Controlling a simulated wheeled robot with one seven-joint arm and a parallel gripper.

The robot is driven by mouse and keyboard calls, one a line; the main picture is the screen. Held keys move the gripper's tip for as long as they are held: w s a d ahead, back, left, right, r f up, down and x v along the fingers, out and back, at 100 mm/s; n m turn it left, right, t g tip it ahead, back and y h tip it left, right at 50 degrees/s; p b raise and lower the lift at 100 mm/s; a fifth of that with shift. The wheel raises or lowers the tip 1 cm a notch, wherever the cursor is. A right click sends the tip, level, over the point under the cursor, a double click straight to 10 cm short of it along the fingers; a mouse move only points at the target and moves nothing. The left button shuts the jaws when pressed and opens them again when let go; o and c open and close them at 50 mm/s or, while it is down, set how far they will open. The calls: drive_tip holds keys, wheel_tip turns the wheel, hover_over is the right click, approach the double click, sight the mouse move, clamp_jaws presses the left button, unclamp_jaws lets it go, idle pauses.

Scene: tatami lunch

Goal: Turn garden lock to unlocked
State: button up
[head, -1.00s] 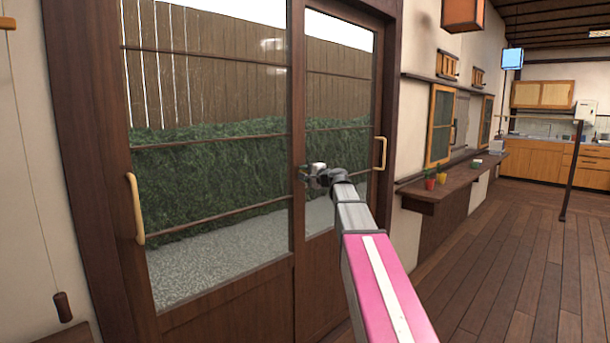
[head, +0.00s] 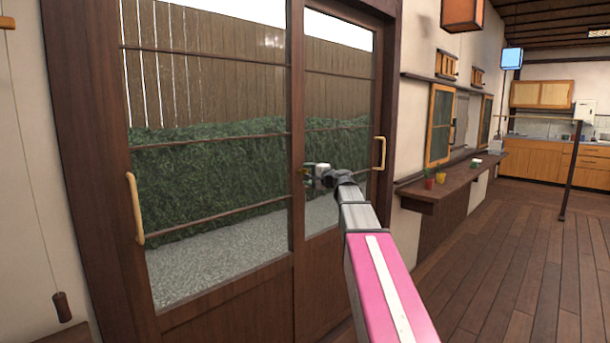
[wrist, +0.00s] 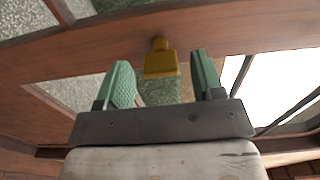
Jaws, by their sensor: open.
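The garden lock is a small brass-yellow knob (wrist: 160,62) on the brown wooden door frame (wrist: 215,28) in the wrist view. It stands just beyond my gripper (wrist: 162,80), roughly centred between the two green-padded fingers. The fingers are open and do not appear to touch it. In the head view my gripper (head: 308,173) is at the middle stile where the two glass sliding doors (head: 215,262) meet. The knob is hard to make out there beside the gripper. I cannot tell its locked or unlocked setting.
A light wooden handle (head: 136,208) is on the left door and another handle (head: 379,153) on the right door. A wall shelf (head: 440,183) with small pots sticks out to the right. The wooden floor (head: 510,265) on the right is clear.

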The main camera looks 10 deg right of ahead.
drive_tip(key=v, duration=0.8)
drive_tip(key=shift+s, duration=0.15)
drive_tip(key=s+a+f+n+g+h, duration=0.1)
drive_tip(key=s+a+f+n+g, duration=0.15)
drive_tip(key=f, duration=0.65)
drive_tip(key=s+a+f+n+g+h, duration=0.1)
drive_tip(key=s+a+f+g, duration=0.2)
drive_tip(key=f, duration=0.6)
drive_tip(key=s+a+f+n+g+h, duration=0.2)
drive_tip(key=s+f, duration=0.2)
drive_tip(key=f, duration=0.5)
drive_tip(key=s+d+f+n+g+h, duration=0.1)
drive_tip(key=s+f+n+g+h, duration=0.4)
drive_tip(key=s+f, duration=1.4)
drive_tip(key=shift+s+d+f+g+h, duration=0.2)
drive_tip(key=shift+d+f+g+h, duration=0.1)
drive_tip(key=shift+f+g+h, duration=0.65)
drive_tip(key=shift+r, duration=0.15)
drive_tip(key=shift+c, duration=0.3)
